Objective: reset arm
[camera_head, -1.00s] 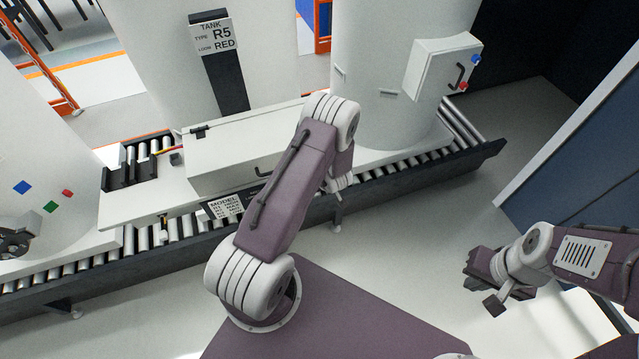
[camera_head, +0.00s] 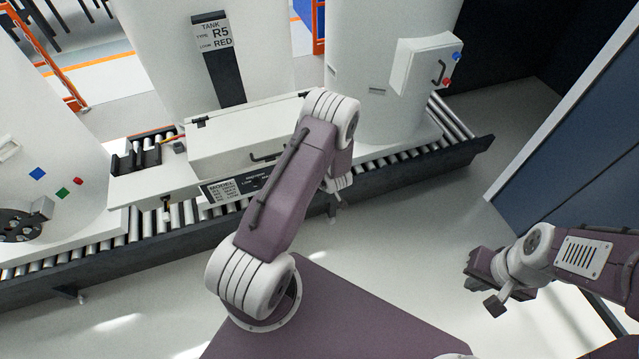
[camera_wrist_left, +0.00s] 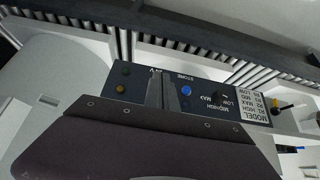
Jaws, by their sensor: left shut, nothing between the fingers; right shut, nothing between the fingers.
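My left arm (camera_head: 290,180) reaches from the front toward the conveyor in the head view, and its gripper is mostly hidden behind its own wrist. In the left wrist view my left gripper (camera_wrist_left: 162,88) is shut and empty, its fingers in front of a dark control panel (camera_wrist_left: 205,95). My right gripper (camera_head: 476,266) is shut and empty at the lower right of the head view, over the floor and apart from everything.
A roller conveyor (camera_head: 380,170) crosses behind my left arm, carrying a white box unit (camera_head: 235,140). A tank labelled R5 RED (camera_head: 275,60), a right tank (camera_head: 375,35) with a wall box (camera_head: 425,65), and a left tank (camera_head: 60,130) stand around. Bare floor (camera_head: 410,215) lies right of my left arm.

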